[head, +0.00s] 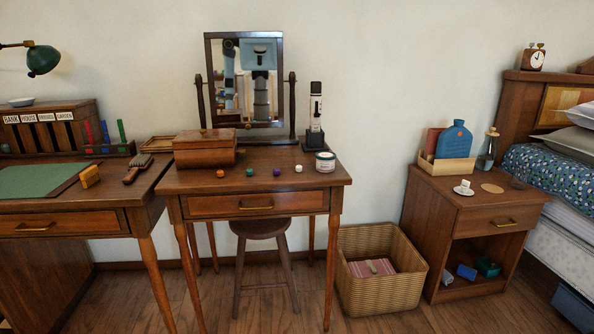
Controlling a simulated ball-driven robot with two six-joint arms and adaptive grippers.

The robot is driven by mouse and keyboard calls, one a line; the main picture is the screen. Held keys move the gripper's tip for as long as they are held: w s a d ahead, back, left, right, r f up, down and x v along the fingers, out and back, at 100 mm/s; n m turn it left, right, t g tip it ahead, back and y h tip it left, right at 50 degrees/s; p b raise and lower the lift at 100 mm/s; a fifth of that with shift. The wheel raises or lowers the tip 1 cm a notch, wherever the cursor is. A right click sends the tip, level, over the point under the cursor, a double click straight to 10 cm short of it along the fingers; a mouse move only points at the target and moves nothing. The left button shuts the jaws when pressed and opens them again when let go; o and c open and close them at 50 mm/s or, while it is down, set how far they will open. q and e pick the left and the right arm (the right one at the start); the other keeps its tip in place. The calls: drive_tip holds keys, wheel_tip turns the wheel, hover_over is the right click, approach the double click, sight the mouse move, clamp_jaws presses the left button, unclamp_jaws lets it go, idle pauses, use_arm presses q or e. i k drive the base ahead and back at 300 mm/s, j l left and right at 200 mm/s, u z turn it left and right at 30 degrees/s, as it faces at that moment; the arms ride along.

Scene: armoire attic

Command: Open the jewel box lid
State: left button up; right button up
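The jewel box (204,157) is a brown wooden box on the left part of the dressing table (325,180). Neither of my grippers shows directly in the head view. Parts of my own body show only as a reflection in the mirror (207,70), and no gripper state can be read there.
Several small coloured balls (249,172) lie in a row at the table's front, beside a tin (325,162). A dark stand (315,140) holds a white device. A stool (261,229) is under the table. A wicker basket (390,292) stands right; a desk (100,207) adjoins left.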

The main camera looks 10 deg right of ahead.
sight(202, 139)
drive_tip(key=i+l, duration=0.1)
drive_tip(key=i, duration=0.2)
drive_tip(key=i+l+u, duration=0.85)
drive_tip(key=i, duration=0.15)
drive_tip(key=i+j, duration=0.05)
